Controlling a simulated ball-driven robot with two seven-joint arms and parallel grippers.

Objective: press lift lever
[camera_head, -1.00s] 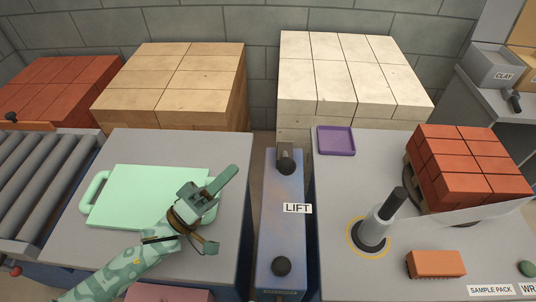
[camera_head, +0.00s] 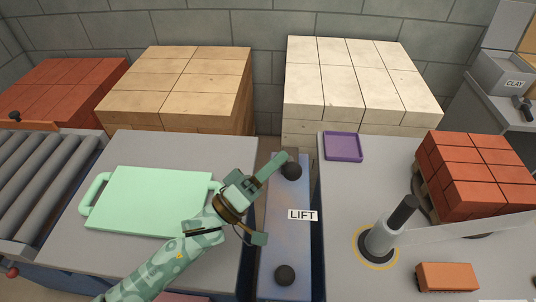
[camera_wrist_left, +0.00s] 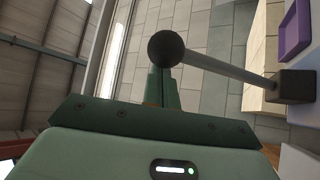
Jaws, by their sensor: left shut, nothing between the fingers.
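The lift console (camera_head: 280,235) is a blue-grey panel between two tables, with a white LIFT label (camera_head: 302,215). A lever with a black ball knob (camera_head: 291,171) is at its far end. A second black knob (camera_head: 285,275) is at its near end. My left gripper (camera_head: 280,163) is shut and empty, its fingertips beside the far knob. In the left wrist view the black knob (camera_wrist_left: 166,48) and its grey rod (camera_wrist_left: 225,69) lie right in front of the shut green fingers (camera_wrist_left: 163,90). I cannot tell whether they touch. My right gripper is not in view.
A mint board (camera_head: 150,200) lies on the left table. A purple tray (camera_head: 343,146), a grey post (camera_head: 385,235), an orange brick (camera_head: 447,276) and a red brick stack (camera_head: 478,170) are on the right table. Pale brick stacks (camera_head: 355,80) stand behind.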

